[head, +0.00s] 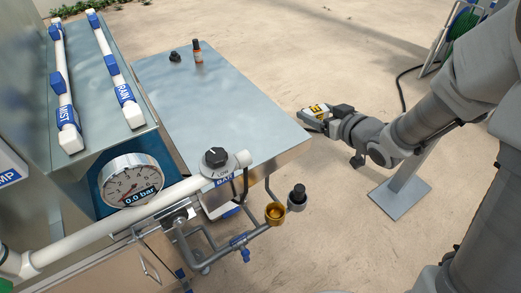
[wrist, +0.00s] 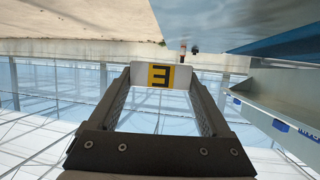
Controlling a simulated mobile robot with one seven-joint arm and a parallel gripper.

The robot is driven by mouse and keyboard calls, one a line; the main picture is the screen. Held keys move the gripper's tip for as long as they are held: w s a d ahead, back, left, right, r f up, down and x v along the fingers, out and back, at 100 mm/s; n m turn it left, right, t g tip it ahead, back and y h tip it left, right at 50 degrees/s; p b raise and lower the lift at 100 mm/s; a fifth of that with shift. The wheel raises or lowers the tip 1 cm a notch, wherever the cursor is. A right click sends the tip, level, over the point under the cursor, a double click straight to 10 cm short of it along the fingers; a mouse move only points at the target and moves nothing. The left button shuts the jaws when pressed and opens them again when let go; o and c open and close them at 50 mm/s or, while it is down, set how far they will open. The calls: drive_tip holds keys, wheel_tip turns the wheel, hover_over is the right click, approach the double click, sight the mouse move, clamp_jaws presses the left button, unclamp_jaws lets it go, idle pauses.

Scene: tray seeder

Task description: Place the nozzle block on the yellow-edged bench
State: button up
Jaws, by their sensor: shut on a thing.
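My gripper (head: 330,115) is shut on a pale block with a yellow-and-black "E" label, which I take to be the nozzle block (head: 311,121). In the wrist view the block (wrist: 178,76) sits between my two fingertips (wrist: 160,82), its label facing the camera. In the head view my gripper and the block are just off the right edge of a bare metal bench top (head: 225,110). No yellow edge shows on this bench, so I cannot tell whether it is the yellow-edged one. The block's height relative to the top is unclear.
A gauge (head: 132,181), a white pipe (head: 115,228) with a black dial (head: 215,158), and brass fittings (head: 275,213) line the near side. Most of the top is clear.

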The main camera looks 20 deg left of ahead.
drive_tip(key=shift+s+a+f+n+g+y+b, duration=0.3)
drive_tip(key=shift+s+a+n+g+y+b, duration=0.15)
drive_tip(key=shift+s+a+b, duration=0.2)
drive_tip(key=shift+s+a+f+n+g+y+b, duration=0.35)
drive_tip(key=shift+s+a+n+g+b, duration=0.1)
drive_tip(key=shift+s+a+n, duration=0.2)
drive_tip(key=shift+s+a+f+n+g+y+b, duration=0.35)
drive_tip(key=shift+s+a+b, duration=0.2)
drive_tip(key=shift+s, duration=0.2)
drive_tip(key=b, duration=0.5)
hover_over(262, 142)
drive_tip(key=f, duration=0.7)
drive_tip(key=shift+s+d, duration=0.2)
drive_tip(key=shift+d, duration=0.05)
drive_tip(key=shift+w+a+f+b, duration=0.15)
drive_tip(key=shift+f+b, duration=0.15)
drive_tip(key=shift+f, duration=0.3)
drive_tip(key=shift+w+a+f+b, duration=0.15)
drive_tip(key=shift+f+b, duration=0.1)
drive_tip(key=shift+f, duration=0.35)
drive_tip(key=shift+s+f, duration=0.1)
drive_tip(key=shift+f, duration=0.45)
drive_tip(key=shift+f+b, duration=0.3)
drive_tip(key=shift+b, duration=0.1)
drive_tip(key=o, duration=1.3)
